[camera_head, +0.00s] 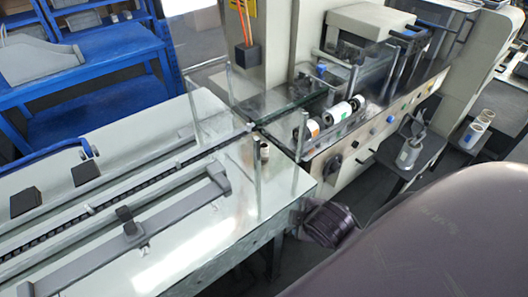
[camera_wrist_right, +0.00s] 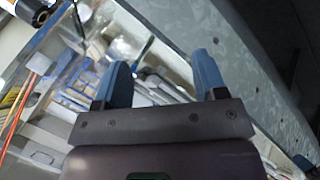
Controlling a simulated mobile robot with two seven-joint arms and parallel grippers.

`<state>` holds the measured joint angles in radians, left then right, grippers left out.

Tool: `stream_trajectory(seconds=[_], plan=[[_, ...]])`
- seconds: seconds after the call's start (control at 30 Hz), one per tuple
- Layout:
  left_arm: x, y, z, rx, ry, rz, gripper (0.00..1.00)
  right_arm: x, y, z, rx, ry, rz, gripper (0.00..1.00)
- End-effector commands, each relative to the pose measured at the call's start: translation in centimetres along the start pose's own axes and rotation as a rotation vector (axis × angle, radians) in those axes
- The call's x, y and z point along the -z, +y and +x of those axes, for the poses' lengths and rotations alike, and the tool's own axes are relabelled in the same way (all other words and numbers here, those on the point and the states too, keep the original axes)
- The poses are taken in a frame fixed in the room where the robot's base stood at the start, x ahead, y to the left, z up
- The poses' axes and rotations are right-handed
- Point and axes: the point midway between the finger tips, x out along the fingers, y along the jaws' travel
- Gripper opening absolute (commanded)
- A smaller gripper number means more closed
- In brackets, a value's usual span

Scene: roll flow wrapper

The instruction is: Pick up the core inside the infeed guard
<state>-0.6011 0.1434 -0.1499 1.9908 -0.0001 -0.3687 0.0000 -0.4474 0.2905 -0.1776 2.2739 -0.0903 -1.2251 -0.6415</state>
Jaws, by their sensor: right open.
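A small beige-brown core (camera_head: 265,152) stands on the pale infeed table near the machine, inside the clear infeed guard with its metal posts (camera_head: 257,182). It looks upright and partly blurred by the guard's panels. My right gripper (camera_wrist_right: 162,72) shows in the right wrist view with two blue fingers spread apart and nothing visible between them. I cannot make out the core in that view. A dark purple rounded part (camera_head: 331,223), which may be my right wrist, sits below the table's right edge in the head view. My left gripper is not in view.
White rolls (camera_head: 337,112) lie on the machine beside the guard. A long grey rail (camera_head: 150,230) and a dark conveyor chain (camera_head: 110,200) run along the infeed table. Blue shelving (camera_head: 95,85) stands at the back left. Small side tables (camera_head: 412,150) stand at the right.

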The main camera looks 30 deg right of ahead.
Motion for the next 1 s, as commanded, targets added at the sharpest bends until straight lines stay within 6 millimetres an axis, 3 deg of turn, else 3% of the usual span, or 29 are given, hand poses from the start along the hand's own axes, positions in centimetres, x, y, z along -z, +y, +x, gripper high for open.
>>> stream_trajectory(seconds=[0.3, 0.6, 0.8, 1.0], plan=[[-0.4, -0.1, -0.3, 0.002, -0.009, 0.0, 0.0, 1.9, 5.8, 5.5, -0.266, 0.041, -0.857, 0.65], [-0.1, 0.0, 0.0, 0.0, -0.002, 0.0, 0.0, 3.2, 11.5, 9.4, -0.546, -0.049, -1.667, 0.65], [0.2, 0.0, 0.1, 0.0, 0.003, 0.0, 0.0, 3.6, 13.7, 10.5, -0.662, -0.123, -1.986, 0.65], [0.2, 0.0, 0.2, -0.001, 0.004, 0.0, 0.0, 4.1, 14.7, 11.5, -0.696, -0.15, -2.079, 0.65]])
